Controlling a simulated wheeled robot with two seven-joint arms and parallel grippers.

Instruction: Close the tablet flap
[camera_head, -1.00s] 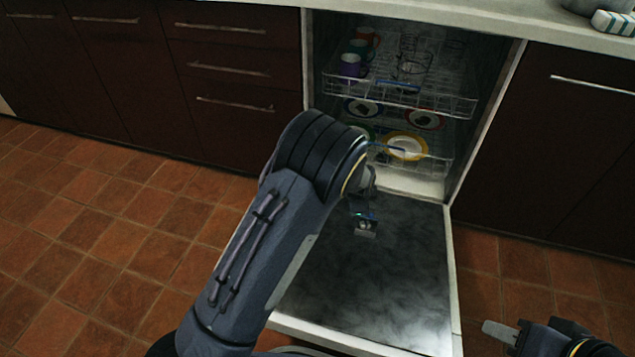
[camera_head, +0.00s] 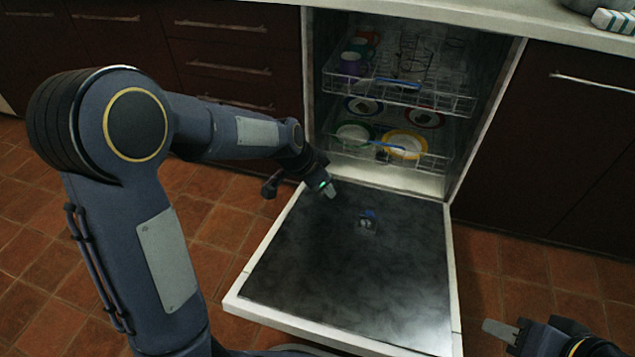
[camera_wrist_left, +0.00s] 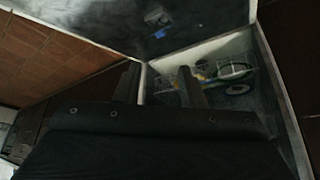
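The tablet dispenser (camera_head: 367,222), a small grey piece with a blue part on top, sits on the dark inner face of the lowered dishwasher door (camera_head: 340,285). It also shows in the left wrist view (camera_wrist_left: 160,33), too small and dim to tell how its flap stands. My left gripper (camera_head: 330,190) is over the door near its hinge side, up and left of the dispenser and apart from it. In the left wrist view its two fingers (camera_wrist_left: 160,84) are spread with nothing between them. My right gripper (camera_head: 503,331) is at the bottom right, away from the door; its opening is unclear.
The upper rack (camera_head: 400,92) holds cups and the lower rack (camera_head: 400,157) holds plates inside the dishwasher. Dark cabinets (camera_head: 565,140) flank it under a pale counter (camera_head: 440,14). Tiled floor (camera_head: 235,215) is free to the door's left.

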